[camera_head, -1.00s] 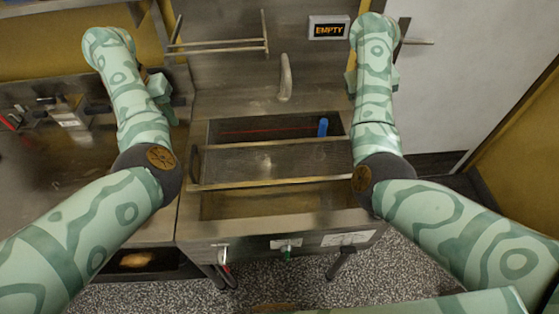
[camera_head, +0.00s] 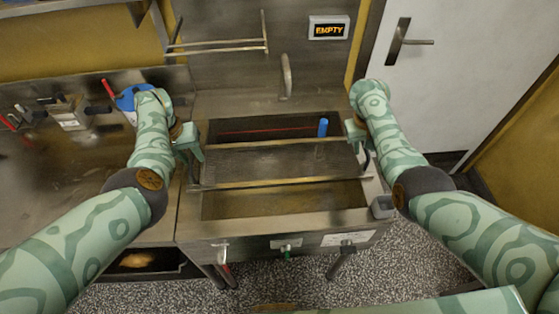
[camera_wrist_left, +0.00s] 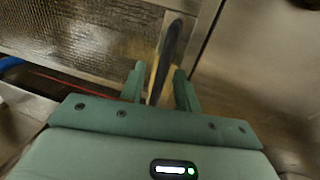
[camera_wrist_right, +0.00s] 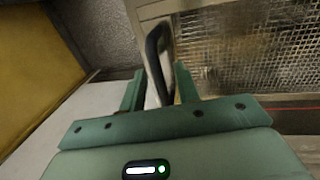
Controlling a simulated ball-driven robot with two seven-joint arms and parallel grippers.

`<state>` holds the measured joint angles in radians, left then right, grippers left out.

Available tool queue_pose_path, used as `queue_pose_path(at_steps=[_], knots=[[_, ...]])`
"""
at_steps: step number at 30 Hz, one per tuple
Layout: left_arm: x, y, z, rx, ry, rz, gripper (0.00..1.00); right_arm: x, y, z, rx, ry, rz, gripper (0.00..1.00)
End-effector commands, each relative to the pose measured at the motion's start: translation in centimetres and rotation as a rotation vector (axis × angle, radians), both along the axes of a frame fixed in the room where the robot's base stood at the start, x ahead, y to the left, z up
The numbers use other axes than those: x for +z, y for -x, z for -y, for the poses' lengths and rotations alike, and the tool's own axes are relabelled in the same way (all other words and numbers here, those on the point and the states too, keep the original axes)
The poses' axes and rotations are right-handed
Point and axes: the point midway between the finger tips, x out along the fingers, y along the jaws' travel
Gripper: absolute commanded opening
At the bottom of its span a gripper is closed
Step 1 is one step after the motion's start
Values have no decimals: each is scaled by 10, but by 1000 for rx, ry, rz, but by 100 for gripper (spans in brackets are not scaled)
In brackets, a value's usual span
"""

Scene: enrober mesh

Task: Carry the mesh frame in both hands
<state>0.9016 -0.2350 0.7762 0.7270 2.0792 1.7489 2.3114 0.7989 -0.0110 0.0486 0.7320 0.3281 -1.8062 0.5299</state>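The mesh frame (camera_head: 262,164) lies flat across the middle of the steel tank, with a bar along its far and near sides. A dark handle stands at each end. My left gripper (camera_head: 193,157) is at its left end. In the left wrist view the open fingers (camera_wrist_left: 159,70) stand either side of the left handle (camera_wrist_left: 172,45), with a gap showing. My right gripper (camera_head: 361,140) is at the right end. In the right wrist view its open fingers (camera_wrist_right: 159,70) stand either side of the right handle (camera_wrist_right: 154,50). The mesh also shows in both wrist views (camera_wrist_left: 90,35) (camera_wrist_right: 250,45).
The tank (camera_head: 290,222) has open wells before and behind the frame. A blue upright piece (camera_head: 323,127) stands in the back well. A spout (camera_head: 286,78), a rod rack (camera_head: 215,47) and an "EMPTY" sign (camera_head: 329,27) are behind. A door (camera_head: 450,80) is at right.

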Motion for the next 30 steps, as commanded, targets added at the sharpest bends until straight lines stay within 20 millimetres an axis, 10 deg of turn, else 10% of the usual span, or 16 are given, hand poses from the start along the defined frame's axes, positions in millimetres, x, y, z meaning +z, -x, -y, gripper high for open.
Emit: queue_pose_path(at_steps=[13, 17, 30], knots=[[-10, 0, 2, 1, 1, 1, 32, -10, 0, 3, -1, 1, 0, 32], [-10, 0, 2, 1, 1, 1, 2, -10, 0, 3, -1, 1, 0, 2], [-10, 0, 2, 0, 1, 1, 0, -10, 0, 3, -1, 2, 0, 0]])
